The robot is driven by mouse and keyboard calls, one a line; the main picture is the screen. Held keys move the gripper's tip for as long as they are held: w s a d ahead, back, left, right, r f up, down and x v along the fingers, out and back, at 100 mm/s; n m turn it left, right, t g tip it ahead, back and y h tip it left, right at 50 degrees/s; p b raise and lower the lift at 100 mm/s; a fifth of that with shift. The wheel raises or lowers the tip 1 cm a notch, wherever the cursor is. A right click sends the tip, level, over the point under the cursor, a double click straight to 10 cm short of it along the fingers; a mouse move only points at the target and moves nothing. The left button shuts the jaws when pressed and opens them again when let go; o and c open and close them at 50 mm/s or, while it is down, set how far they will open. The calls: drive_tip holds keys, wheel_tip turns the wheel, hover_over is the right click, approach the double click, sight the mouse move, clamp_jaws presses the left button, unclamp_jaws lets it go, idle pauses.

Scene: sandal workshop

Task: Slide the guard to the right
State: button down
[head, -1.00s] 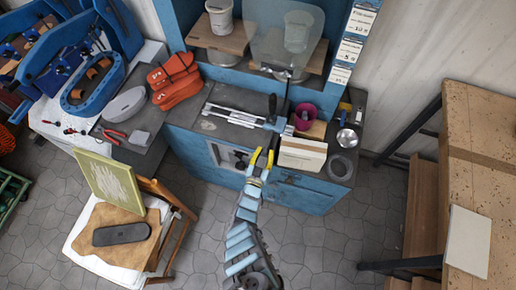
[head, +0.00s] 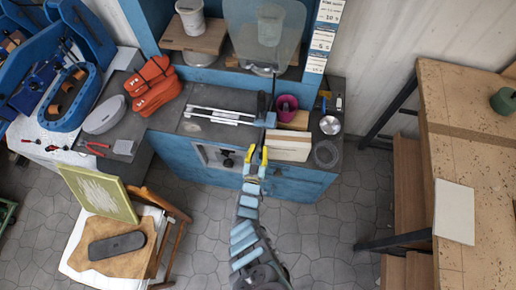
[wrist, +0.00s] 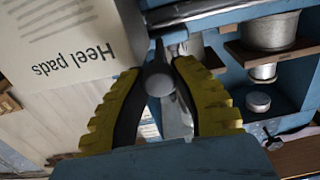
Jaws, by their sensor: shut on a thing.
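The guard (head: 240,30) is a clear, see-through panel standing upright at the back of the blue bench. A thin dark stem runs down from it to a dark upright handle (head: 261,106) at the right end of the metal rail (head: 222,115). My gripper (head: 258,153), with yellow fingers, is at the bench's front edge below this handle. In the wrist view my gripper (wrist: 160,72) is shut on a dark knob (wrist: 159,80) with a round grey end. The knob's link to the guard is hidden.
A white "Heel pads" box (head: 289,147) stands close to the right of my gripper. Behind it are a magenta cup (head: 287,106) and a metal bowl (head: 330,125). Red sandal pieces (head: 153,87) lie at the left. A brown workbench (head: 450,190) stands farther right.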

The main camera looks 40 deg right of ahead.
drive_tip(key=c, duration=1.1)
unclamp_jaws()
drive_tip(key=shift+s+d+r, duration=0.1)
drive_tip(key=shift+s+d, duration=0.05)
drive_tip(key=o, duration=0.4)
drive_tip(key=shift+d, duration=0.15)
drive_tip(key=shift+c, duration=0.2)
drive_tip(key=shift+a, duration=0.2)
drive_tip(key=shift+s+a, duration=0.4)
drive_tip(key=shift+s, duration=0.1)
drive_tip(key=shift+v, duration=0.85)
drive_tip(key=v, duration=0.9)
drive_tip(key=shift+w, duration=0.15)
